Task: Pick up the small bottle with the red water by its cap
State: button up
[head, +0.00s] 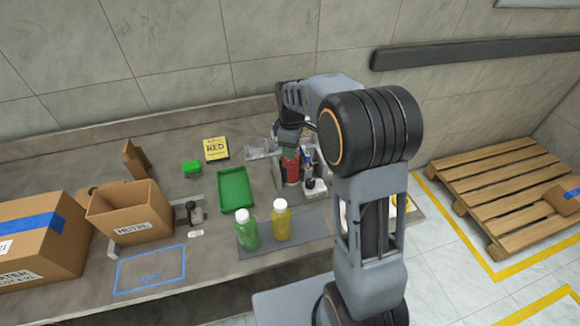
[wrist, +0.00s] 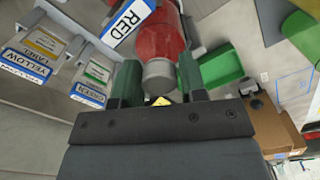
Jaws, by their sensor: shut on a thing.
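The small bottle with red water (head: 290,169) stands among the grey feeder parts at the back of the bench, partly hidden by my arm and the fittings. In the wrist view the red bottle (wrist: 160,32) shows with its pale grey cap (wrist: 158,76) towards my gripper. My gripper (wrist: 158,84) has its two dark green fingers on either side of the cap and is shut on it. In the head view my gripper (head: 289,138) is above the bottle. Whether the bottle rests on the surface cannot be told.
A RED label (wrist: 128,20) is close beside the bottle. Green (head: 249,236) and yellow (head: 281,224) bottles stand on a grey mat (head: 306,240). The blue-outlined area (head: 150,269) is empty.

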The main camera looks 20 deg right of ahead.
jog(key=shift+c, duration=0.5)
jog(key=shift+r+p, duration=0.4)
jog(key=shift+c, duration=1.1)
notch_tip(320, 180, up, 10)
jog(key=p, duration=0.7)
jog(key=shift+p, duration=0.35)
